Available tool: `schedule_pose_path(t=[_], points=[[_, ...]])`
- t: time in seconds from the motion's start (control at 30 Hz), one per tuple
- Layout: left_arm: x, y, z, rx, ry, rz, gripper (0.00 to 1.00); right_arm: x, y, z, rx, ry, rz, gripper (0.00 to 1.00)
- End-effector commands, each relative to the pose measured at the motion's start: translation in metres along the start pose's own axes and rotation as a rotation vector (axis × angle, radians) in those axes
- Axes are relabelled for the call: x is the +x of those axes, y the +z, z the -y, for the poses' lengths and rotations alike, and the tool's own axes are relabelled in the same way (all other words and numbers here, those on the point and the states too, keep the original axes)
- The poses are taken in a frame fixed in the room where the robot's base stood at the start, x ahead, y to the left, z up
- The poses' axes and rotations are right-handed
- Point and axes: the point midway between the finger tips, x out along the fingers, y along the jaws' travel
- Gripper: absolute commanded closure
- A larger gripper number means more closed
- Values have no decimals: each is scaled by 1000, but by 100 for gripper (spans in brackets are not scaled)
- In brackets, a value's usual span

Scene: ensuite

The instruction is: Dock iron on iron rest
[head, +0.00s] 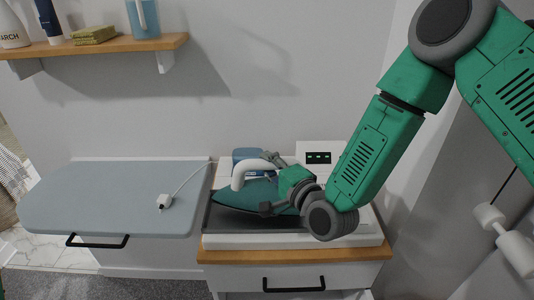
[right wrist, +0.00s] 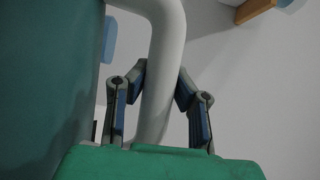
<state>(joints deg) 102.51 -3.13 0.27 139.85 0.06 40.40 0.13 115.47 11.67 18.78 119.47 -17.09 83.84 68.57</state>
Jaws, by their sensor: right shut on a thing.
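The iron has a teal body (head: 240,197) and a white curved handle (head: 250,166). It is over the iron rest (head: 260,240), a white base with a dark plate, on the wooden-topped cabinet. The iron's tip points left. I cannot tell whether its sole touches the plate. My right gripper (head: 272,183) comes in from the right and is shut on the handle. In the right wrist view, the two fingers (right wrist: 160,90) stand on either side of the white handle (right wrist: 163,60), with the teal body on the left. My left gripper is out of view.
A grey-blue ironing board (head: 110,195) lies left of the rest, with a white plug and cord (head: 165,200) on it. A blue container (head: 246,156) stands behind the iron. A wooden shelf (head: 100,46) with several items hangs at upper left.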

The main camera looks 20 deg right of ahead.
Motion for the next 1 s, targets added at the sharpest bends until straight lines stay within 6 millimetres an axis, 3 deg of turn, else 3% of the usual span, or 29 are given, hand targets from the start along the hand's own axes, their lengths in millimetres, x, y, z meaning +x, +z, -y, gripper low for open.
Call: schedule_pose_path(t=[0.2, 0.5, 0.53, 0.57, 0.87, 1.0], points=[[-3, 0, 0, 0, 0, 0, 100, 2, 0, -22, -1, -6, 1, 100], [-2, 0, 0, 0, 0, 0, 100, 2, 0, -25, 0, -5, 1, 100], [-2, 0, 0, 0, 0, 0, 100, 1, 0, -27, 0, 2, 1, 73], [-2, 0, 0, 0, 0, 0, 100, 1, 0, -27, 0, 2, 1, 62], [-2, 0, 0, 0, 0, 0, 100, 1, 0, -27, 0, 2, 0, 62], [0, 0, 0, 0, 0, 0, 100, -8, -1, -28, 1, 3, -1, 62]])
